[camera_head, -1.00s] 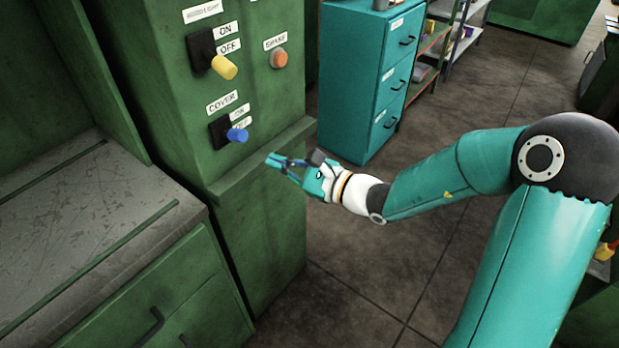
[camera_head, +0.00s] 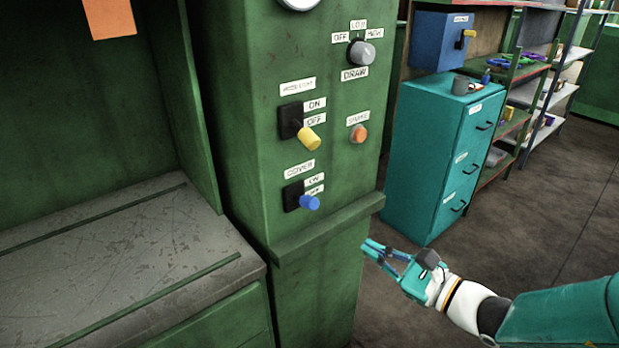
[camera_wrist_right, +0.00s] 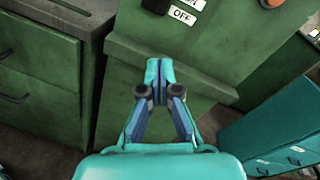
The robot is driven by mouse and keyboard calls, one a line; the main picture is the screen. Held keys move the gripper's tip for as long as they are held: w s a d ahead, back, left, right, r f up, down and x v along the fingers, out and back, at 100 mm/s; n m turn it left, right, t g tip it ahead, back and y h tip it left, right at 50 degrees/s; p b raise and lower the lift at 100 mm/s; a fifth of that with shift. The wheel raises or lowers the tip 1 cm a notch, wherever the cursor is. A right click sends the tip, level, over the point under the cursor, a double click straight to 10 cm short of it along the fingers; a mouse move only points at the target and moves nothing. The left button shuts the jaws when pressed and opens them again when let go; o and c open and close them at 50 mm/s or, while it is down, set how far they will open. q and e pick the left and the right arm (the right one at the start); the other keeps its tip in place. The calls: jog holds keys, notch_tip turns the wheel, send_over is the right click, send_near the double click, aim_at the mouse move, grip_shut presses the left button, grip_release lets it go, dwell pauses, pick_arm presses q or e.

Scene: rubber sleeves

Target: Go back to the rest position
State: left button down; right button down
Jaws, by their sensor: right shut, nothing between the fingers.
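My right gripper (camera_head: 368,247) is in the lower right of the head view, at the end of the teal and white arm. It is in front of the green control cabinet (camera_head: 318,290), a little below its ledge and apart from its controls. In the right wrist view the gripper (camera_wrist_right: 158,66) points at the cabinet front; its fingers meet and hold nothing. My left gripper is in neither view.
The cabinet carries a yellow-handled lever (camera_head: 310,139), a blue-handled lever (camera_head: 308,203), an orange button (camera_head: 359,133) and a grey knob (camera_head: 362,53). A scratched grey worktop (camera_head: 120,250) is at left. A teal drawer unit (camera_head: 440,160) stands behind. Floor is open at right.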

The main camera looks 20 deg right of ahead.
jog(key=s+a+f+n+g+h+p, duration=0.1)
jog(key=s+a+f+n+g+p, duration=0.2)
jog(key=f+n, duration=0.4)
jog(key=s+a+f+n+g+h+p, duration=0.1)
jog(key=s+a+f+n+g+p, duration=0.3)
jog(key=f, duration=0.7)
jog(key=s+a+f+n+g+h+p, duration=0.1)
jog(key=s+a+f+n+g+p, duration=0.3)
jog(key=s+f+n, duration=0.5)
jog(key=a+n+g, duration=0.2)
jog(key=n+g, duration=0.1)
jog(key=shift+s+a+f+g+h, duration=0.2)
jog(key=shift+s+a+g+h, duration=0.1)
jog(key=shift+g+h, duration=0.1)
jog(key=shift+w+a, duration=0.1)
jog(key=shift+w, duration=0.05)
